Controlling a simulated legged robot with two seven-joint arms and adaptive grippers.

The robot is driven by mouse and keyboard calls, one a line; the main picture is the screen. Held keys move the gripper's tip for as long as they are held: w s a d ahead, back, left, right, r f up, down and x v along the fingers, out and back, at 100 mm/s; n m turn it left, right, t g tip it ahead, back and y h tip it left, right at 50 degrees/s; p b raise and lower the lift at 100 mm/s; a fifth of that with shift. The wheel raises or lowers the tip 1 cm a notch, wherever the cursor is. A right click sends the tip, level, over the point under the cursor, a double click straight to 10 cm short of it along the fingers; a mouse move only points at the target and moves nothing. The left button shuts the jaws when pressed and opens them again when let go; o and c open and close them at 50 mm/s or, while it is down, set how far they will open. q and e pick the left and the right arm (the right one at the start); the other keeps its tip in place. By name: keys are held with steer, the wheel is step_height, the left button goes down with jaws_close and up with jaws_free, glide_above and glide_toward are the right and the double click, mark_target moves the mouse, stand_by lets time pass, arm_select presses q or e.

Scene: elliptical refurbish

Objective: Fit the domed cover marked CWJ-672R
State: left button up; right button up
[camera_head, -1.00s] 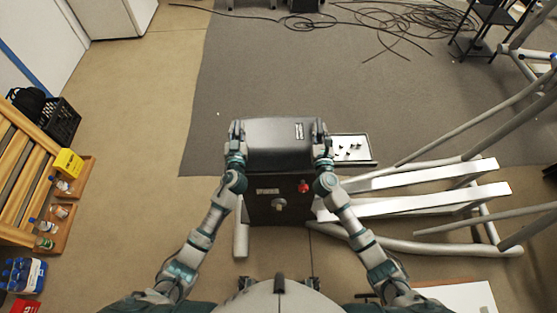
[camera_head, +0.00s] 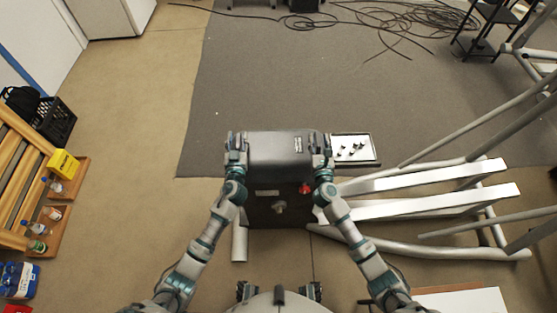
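The domed cover (camera_head: 275,150) is a dark grey rounded shell with a small light label near its right end; the label's text is too small to read. It sits at the top of a dark machine housing (camera_head: 262,212) that has a round knob and a red button on its face. I cannot tell whether the cover is seated on the housing or held just above it. My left gripper (camera_head: 236,142) is at the cover's left end and my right gripper (camera_head: 321,142) is at its right end. Both seem to touch the ends; the finger opening is too small to make out.
A tray with several small dark parts (camera_head: 352,149) lies right of the cover. Pale beams and grey tubes (camera_head: 425,190) of the machine extend to the right. A wooden rack (camera_head: 20,170) and bottles stand at the left. The grey carpet (camera_head: 290,85) beyond is mostly clear.

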steer(key=shift+s, duration=0.4)
arm_select(q)
steer(key=s, duration=1.2)
steer(key=shift+d, duration=0.2)
arm_select(e)
steer(key=s, duration=1.1)
steer(key=shift+d, duration=0.25)
arm_select(q)
steer(key=shift+f, duration=0.15)
arm_select(e)
steer(key=shift+f, duration=0.1)
